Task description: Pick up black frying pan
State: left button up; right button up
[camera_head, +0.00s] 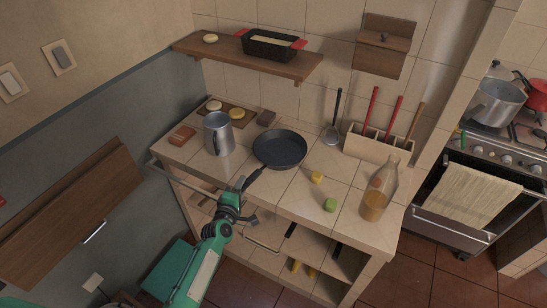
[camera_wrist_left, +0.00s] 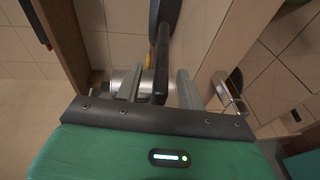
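The black frying pan (camera_head: 280,149) sits on the tiled counter, its handle pointing toward the front left edge. My left gripper (camera_head: 244,190) is at the handle's end, at the counter's front edge. In the left wrist view the dark handle (camera_wrist_left: 161,70) lies between the two grey fingers of my left gripper (camera_wrist_left: 158,85). The fingers are spread, with gaps showing on both sides of the handle. Part of the pan shows at the top of that view. My right gripper is in neither view.
A metal mug (camera_head: 218,134) stands left of the pan. A yellow piece (camera_head: 317,177), a green piece (camera_head: 330,205) and a glass bottle (camera_head: 379,192) stand to the right. A utensil holder (camera_head: 377,148) is behind. Open shelves lie below the counter.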

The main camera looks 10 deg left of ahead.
pick_arm(q)
jog(key=shift+c, duration=0.2)
grip_shut()
jog(key=shift+r, duration=0.1)
jog(key=shift+r, duration=0.1)
